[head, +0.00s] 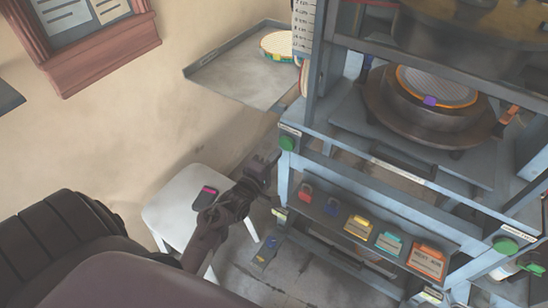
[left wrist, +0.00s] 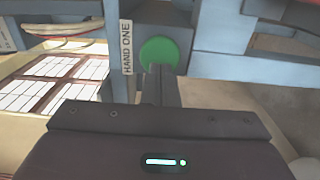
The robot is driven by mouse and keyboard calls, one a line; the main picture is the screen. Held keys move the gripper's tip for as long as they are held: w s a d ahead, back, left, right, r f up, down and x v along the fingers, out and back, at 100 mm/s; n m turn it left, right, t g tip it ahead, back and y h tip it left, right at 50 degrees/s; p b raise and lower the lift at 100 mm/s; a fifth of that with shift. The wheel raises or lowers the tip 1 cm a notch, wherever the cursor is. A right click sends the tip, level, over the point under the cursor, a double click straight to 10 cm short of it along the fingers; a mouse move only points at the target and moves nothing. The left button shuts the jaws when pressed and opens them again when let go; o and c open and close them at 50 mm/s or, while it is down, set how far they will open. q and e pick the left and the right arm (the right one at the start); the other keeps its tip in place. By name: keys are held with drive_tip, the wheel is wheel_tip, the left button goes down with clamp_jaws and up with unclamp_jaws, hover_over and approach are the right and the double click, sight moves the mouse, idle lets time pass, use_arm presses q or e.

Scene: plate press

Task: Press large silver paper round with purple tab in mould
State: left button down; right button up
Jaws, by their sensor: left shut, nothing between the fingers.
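The silver paper round (head: 438,86), with an orange rim and a purple tab (head: 430,101) at its front, lies on the round dark mould (head: 425,118) inside the blue press frame. The dark press head (head: 470,32) is above it, with a gap between. My left gripper (head: 274,158) is shut and empty beside the green button (head: 288,143) on the frame's left post. In the left wrist view, the shut fingers (left wrist: 160,76) overlap the green button (left wrist: 158,50) labelled HAND ONE; I cannot tell whether they touch. My right gripper is out of view.
A second green button (head: 505,245) is on the right front post. A sloped shelf holds coloured tags, including an orange one (head: 427,260). A side tray (head: 235,82) holds another round (head: 278,46). A white stool (head: 175,212) stands below my left arm.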

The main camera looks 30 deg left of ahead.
use_arm(q)
drive_tip(key=shift+w, duration=1.45)
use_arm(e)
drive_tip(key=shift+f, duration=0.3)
use_arm(q)
drive_tip(key=shift+s, duration=0.2)
use_arm(e)
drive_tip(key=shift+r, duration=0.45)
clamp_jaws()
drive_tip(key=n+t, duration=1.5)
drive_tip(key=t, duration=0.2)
approach(505, 249)
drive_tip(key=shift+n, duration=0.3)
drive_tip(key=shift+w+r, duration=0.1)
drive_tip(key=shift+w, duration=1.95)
